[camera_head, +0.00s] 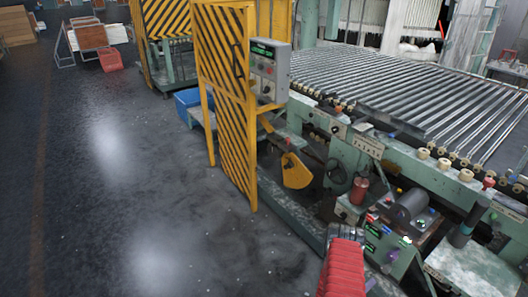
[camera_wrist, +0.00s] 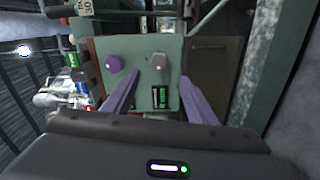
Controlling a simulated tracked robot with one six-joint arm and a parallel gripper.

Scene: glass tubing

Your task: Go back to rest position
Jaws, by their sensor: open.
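In the wrist view my gripper (camera_wrist: 158,77) is open, its two purple fingers apart with nothing between the tips. The fingers point at a pale green control panel (camera_wrist: 140,77). A purple knob (camera_wrist: 115,63) is left of the fingertips, and a grey knob (camera_wrist: 160,60) shows ahead of the gap between them. A small green-lit display (camera_wrist: 159,97) shows between the fingers. I cannot tell the distance from the fingertips to the panel. In the head view the same panel (camera_head: 377,251) is at lower right; my gripper is not clearly visible there.
The roller conveyor (camera_head: 410,90) and its green frame fill the right side of the head view. A yellow-and-black striped guard (camera_head: 228,95) with a grey control box (camera_head: 269,70) stands mid-picture. Open grey floor (camera_head: 120,190) lies to the left. A blue bin (camera_head: 187,99) sits behind the guard.

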